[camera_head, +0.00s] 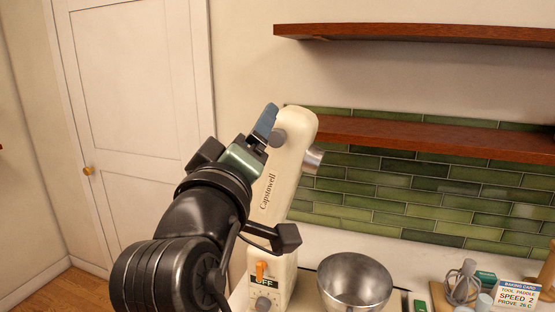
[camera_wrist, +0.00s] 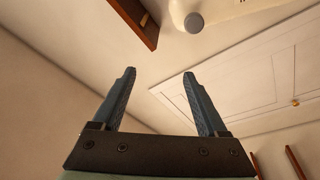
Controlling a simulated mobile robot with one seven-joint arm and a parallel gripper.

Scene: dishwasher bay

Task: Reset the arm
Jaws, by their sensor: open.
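My gripper (camera_head: 267,124) is raised in front of the upper part of a cream stand mixer (camera_head: 274,205) marked "Capstowell". In the wrist view my gripper (camera_wrist: 158,100) has its two blue fingers spread apart with nothing between them. The mixer's head is tilted up, and a grey knob on it shows close to my fingers in the head view. Whether they touch cannot be told. My arm hides part of the mixer's left side. In the wrist view the mixer (camera_wrist: 225,10) shows only at the top edge.
A steel bowl (camera_head: 355,285) stands right of the mixer's base. A whisk (camera_head: 462,285) and a baking card (camera_head: 516,295) are at the lower right. Two wooden shelves, upper (camera_head: 420,34) and lower (camera_head: 430,138), run along the wall. A white door (camera_head: 140,90) is at left.

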